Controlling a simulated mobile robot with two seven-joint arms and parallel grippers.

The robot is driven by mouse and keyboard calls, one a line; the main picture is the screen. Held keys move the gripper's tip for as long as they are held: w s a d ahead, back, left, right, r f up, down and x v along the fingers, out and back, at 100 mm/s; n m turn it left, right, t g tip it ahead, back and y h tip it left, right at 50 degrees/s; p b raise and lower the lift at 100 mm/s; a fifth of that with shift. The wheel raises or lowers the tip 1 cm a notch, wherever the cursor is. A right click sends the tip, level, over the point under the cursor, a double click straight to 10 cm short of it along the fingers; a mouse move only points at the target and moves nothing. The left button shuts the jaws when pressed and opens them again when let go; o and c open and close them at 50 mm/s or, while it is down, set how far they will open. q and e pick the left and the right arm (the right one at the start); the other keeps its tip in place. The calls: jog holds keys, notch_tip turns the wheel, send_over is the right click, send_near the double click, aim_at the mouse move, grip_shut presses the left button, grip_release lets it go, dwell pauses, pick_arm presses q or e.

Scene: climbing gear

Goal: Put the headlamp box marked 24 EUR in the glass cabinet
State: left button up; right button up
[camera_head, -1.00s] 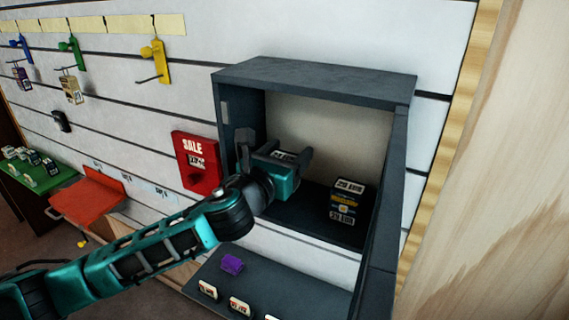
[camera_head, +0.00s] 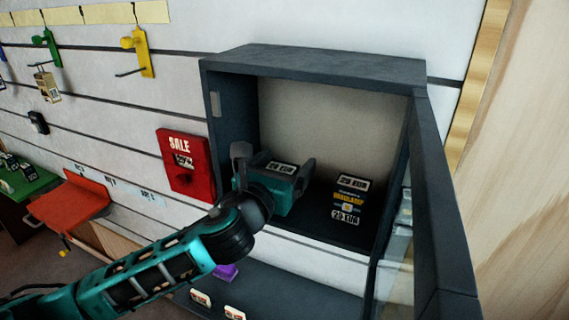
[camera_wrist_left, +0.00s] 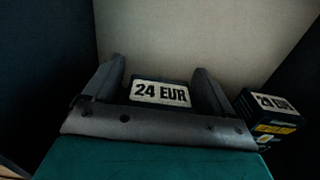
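The headlamp box marked 24 EUR (camera_head: 281,168) is inside the grey cabinet (camera_head: 312,66), towards its left side. Its label also shows in the left wrist view (camera_wrist_left: 160,93). My left gripper (camera_head: 276,170) reaches in through the open front, with one finger on each side of the box. The fingers appear closed on it. The box's lower part is hidden behind the gripper, so I cannot tell whether it touches the cabinet floor. The cabinet's glass door (camera_head: 398,245) stands open on the right. My right gripper is not in view.
A second dark headlamp box (camera_head: 348,203), its price looking like 29 EUR, stands on the cabinet floor to the right. A red SALE sign (camera_head: 186,163) hangs left of the cabinet. A grey shelf (camera_head: 285,285) with a purple item (camera_head: 226,272) lies below.

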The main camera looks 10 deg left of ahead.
pick_arm(q)
jog(key=shift+o, duration=0.3)
jog(key=shift+r, duration=0.15)
jog(key=s+a, duration=0.2)
jog(key=s, duration=0.9)
jog(key=shift+s+a, duration=0.15)
jog(key=shift+s, duration=0.2)
jog(key=s+a+f+n+g+y, duration=0.25)
jog(key=f+n, duration=0.35)
jog(key=n, duration=0.5)
jog(key=s+a+f+n+g+y, duration=0.2)
jog(key=s+f+n+g, duration=0.15)
jog(key=f+n, duration=0.45)
jog(key=s+a+f+n+g+h, duration=0.1)
jog(key=s+f+n+g, duration=0.3)
jog(key=s+n, duration=0.4)
jog(key=s+a+f+n+g, duration=0.1)
jog(key=s+f+n+g, duration=0.4)
jog(key=n, duration=0.4)
jog(key=w+d+f+t+h, duration=0.2)
jog(key=w+d+f+t, duration=0.1)
jog(key=w+f+t, duration=0.4)
jog(key=shift+f+t, duration=0.55)
jog(key=shift+t, duration=0.05)
